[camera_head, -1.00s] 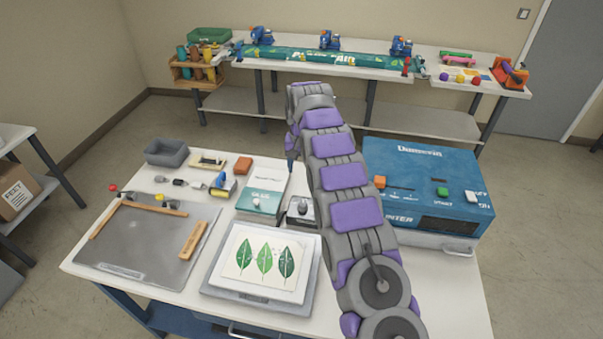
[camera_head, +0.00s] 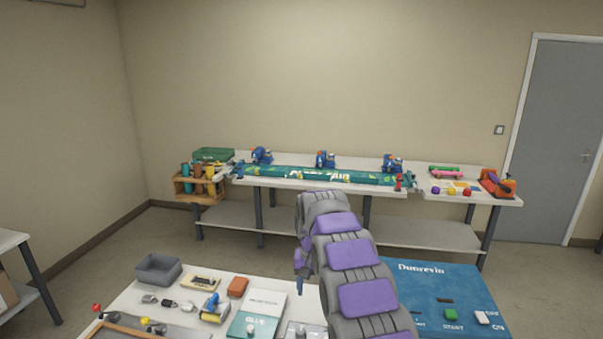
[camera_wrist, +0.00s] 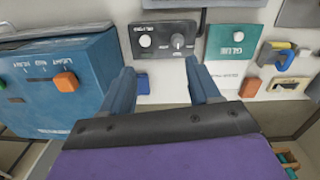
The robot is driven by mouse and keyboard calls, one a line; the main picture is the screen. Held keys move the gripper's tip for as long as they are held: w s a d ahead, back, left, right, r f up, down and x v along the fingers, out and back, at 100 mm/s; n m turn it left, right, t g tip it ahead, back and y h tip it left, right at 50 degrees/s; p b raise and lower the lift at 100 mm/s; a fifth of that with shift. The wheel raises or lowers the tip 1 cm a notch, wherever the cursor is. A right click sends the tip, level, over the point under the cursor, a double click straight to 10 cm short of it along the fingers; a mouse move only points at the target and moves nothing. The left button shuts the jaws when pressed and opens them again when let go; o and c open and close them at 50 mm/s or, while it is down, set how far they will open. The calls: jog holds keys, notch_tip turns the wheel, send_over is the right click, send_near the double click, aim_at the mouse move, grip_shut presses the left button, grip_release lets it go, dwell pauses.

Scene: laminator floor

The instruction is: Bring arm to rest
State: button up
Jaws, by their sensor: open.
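My arm (camera_head: 352,265), grey with purple pads, rises from the bottom of the head view and bends over the near table, left of the blue laminator (camera_head: 440,290). In the wrist view my gripper (camera_wrist: 163,88) is open, its two blue fingers apart with nothing between them. The fingers point toward a dark grey box with knobs (camera_wrist: 168,40). The laminator, with an orange switch, is left of the fingers. A teal and white glue box (camera_wrist: 236,42) is to the right.
The near table holds a grey bin (camera_head: 158,270), a brown block (camera_head: 238,287) and small tools. A back bench (camera_head: 290,183) carries a long teal roll (camera_head: 318,174) and blue clamps. Floor shows between the two, and a grey door (camera_head: 560,140) is at right.

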jog(key=s+d+r+g+b, duration=0.1)
jog(key=s+d+r, duration=0.3)
jog(key=s, duration=1.3)
jog(key=s+d+r+b, duration=0.2)
jog(key=s+d, duration=0.4)
jog(key=s, duration=1.1)
jog(key=s+f, duration=0.2)
jog(key=s, duration=0.5)
jog(key=s+d+f, duration=0.1)
jog(key=s+f, duration=0.2)
jog(key=s, duration=0.5)
jog(key=shift+s+f+n, duration=0.15)
jog(key=shift+s+n, duration=0.15)
